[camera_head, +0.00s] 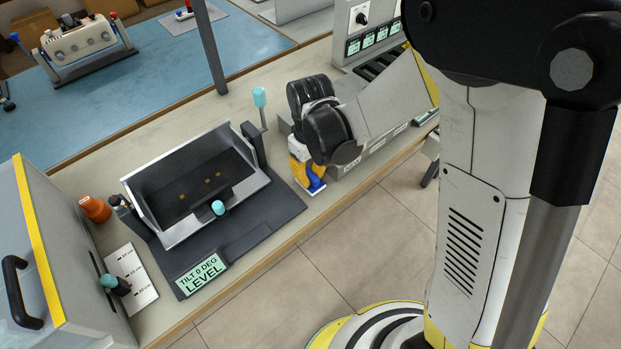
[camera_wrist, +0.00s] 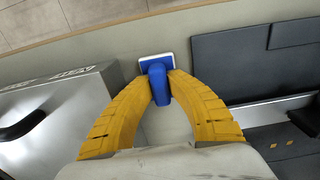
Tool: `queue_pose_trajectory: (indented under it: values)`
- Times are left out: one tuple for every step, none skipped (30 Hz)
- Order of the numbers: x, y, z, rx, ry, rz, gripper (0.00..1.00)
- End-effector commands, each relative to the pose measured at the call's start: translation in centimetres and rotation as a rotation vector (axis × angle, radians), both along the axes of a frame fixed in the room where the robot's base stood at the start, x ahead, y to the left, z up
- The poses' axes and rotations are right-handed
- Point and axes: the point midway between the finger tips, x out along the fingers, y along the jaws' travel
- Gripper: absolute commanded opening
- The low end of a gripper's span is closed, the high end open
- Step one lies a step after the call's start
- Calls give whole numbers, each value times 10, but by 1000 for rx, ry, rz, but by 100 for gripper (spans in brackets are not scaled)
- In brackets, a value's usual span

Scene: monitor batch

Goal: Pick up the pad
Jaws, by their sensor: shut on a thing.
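The pad (camera_wrist: 156,64) has a blue upright grip and a flat blue base with a pale rim. In the wrist view it is at the upper middle, between the tips of my gripper's (camera_wrist: 159,82) two yellow fingers, which are shut on its blue grip. In the head view my gripper (camera_head: 306,174) points down near the bench's front edge, and the blue of the pad (camera_head: 316,184) shows at its tips. The arm hides part of it. I cannot tell whether the pad touches the bench top.
Left of my gripper in the head view stands a tilting tray fixture (camera_head: 178,239) with a "LEVEL" sign (camera_head: 201,274). A grey unit (camera_head: 350,172) is close on the right. An orange bottle (camera_head: 95,209) and grey cabinet (camera_head: 75,262) are farther left. Bare bench lies between fixture and unit.

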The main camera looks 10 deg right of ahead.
Motion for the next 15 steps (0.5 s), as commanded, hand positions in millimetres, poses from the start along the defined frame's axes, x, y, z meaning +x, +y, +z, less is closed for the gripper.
queue_pose_trajectory:
  values:
    - [0, 0, 0, 0, 0, 0, 0]
    - [0, 0, 0, 0, 0, 0, 0]
    - [0, 0, 0, 0, 0, 0, 0]
    - [0, 0, 1, 0, 0, 0, 0]
    - [0, 0, 2, 0, 0, 0, 0]
    - [0, 0, 3, 0, 0, 0, 0]
    - [0, 0, 6, 0, 0, 0, 0]
    - [0, 0, 8, 0, 0, 0, 0]
    - [0, 0, 12, 0, 0, 0, 0]
    - [0, 0, 16, 0, 0, 0, 0]
    - [0, 0, 21, 0, 0, 0, 0]
    - [0, 0, 27, 0, 0, 0, 0]
    - [0, 0, 34, 0, 0, 0, 0]
    - [0, 0, 40, 0, 0, 0, 0]
    - [0, 0, 49, 0, 0, 0, 0]
